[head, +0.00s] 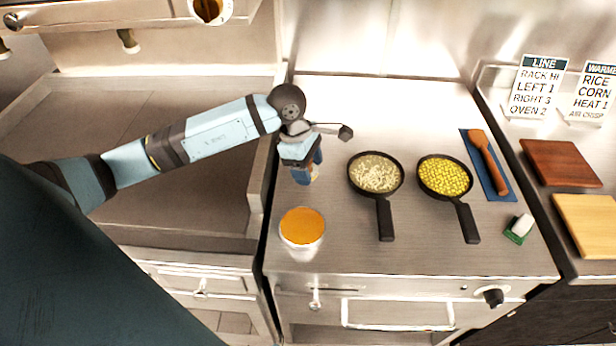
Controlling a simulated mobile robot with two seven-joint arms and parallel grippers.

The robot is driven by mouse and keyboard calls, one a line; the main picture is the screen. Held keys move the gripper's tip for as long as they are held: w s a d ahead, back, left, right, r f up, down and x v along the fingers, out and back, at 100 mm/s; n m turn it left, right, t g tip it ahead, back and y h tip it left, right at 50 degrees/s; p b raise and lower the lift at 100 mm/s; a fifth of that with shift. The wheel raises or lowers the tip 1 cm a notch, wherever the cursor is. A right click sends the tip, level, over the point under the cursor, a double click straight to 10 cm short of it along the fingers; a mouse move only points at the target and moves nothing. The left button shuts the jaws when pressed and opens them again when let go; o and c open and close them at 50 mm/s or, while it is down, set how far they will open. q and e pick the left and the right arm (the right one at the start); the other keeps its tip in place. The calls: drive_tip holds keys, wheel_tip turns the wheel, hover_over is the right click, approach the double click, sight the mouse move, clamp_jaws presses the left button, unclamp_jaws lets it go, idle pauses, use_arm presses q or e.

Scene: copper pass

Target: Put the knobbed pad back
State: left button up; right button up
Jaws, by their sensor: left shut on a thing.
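A small green pad with a white knob-like block on top (519,228) lies at the right end of the steel counter, near its front edge. It looks like the knobbed pad. My left gripper (308,174) points down over the counter's left part, left of the pans and far from the green pad. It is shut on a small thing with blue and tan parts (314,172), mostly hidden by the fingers. I cannot tell what that thing is, or whether it touches the counter. My right gripper is not in view.
Two black pans, one with rice (376,173) and one with corn (445,176), stand mid-counter. An orange-topped container (302,227) stands front left. A wooden spoon (487,160) lies on a blue cloth (503,187). Boards (560,163) and signs (538,87) are right. The back counter is clear.

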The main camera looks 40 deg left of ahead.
use_arm(q)
wheel_tip(320, 180, down, 4)
drive_tip(key=shift+f, duration=0.1)
drive_tip(key=shift+f, duration=0.25)
drive_tip(key=o, duration=0.9)
drive_tip(key=shift+r, duration=0.1)
drive_tip(key=shift+r, duration=0.25)
drive_tip(key=v, duration=1)
drive_tip(key=shift+r+b, duration=0.25)
drive_tip(key=shift+b, duration=0.15)
drive_tip(key=shift+a+r, duration=0.15)
drive_tip(key=shift+r, duration=0.5)
